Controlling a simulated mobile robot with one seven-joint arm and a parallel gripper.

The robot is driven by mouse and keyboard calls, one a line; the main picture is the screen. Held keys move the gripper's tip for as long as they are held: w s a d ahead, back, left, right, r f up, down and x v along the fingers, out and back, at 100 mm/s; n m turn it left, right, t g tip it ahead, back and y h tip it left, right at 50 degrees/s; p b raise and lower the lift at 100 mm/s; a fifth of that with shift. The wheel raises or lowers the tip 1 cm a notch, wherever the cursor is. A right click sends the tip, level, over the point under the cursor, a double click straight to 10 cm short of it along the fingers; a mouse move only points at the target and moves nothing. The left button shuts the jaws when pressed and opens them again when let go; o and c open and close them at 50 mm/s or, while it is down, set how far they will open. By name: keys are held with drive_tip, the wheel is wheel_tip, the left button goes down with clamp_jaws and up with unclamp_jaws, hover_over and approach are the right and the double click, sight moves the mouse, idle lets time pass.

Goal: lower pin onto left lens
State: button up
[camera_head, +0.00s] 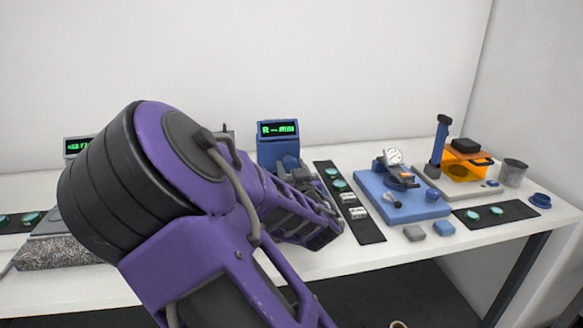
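I cannot pick out the pin or tell which disc is the left lens. Small teal lens-like discs lie on a black strip (366,228) right of my arm, including an upper disc (332,171) and a lower disc (340,184). A blue instrument (279,153) with a lit green readout stands behind my arm, its lower part partly covered. A grey instrument (78,147) with a green readout is at the left, mostly hidden, near a speckled block (60,254). My purple arm fills the middle; I cannot make out my gripper's fingers.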

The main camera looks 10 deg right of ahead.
clamp_jaws()
drive_tip(key=shift+n+b, duration=0.35)
drive_tip(key=shift+n, duration=0.05)
drive_tip(key=n+b, duration=0.1)
drive_tip(key=n, duration=0.1)
drive_tip(key=shift+n, duration=0.3)
drive_tip(key=n, duration=0.4)
drive_tip(key=shift+a+b, duration=0.1)
drive_tip(key=shift+b, duration=0.25)
drive_tip(key=n, duration=0.6)
drive_tip(key=shift+a+n, duration=0.1)
drive_tip(key=shift+n, duration=0.3)
drive_tip(key=n, duration=0.6)
drive_tip(key=shift+f, duration=0.15)
drive_tip(key=shift+n, duration=0.4)
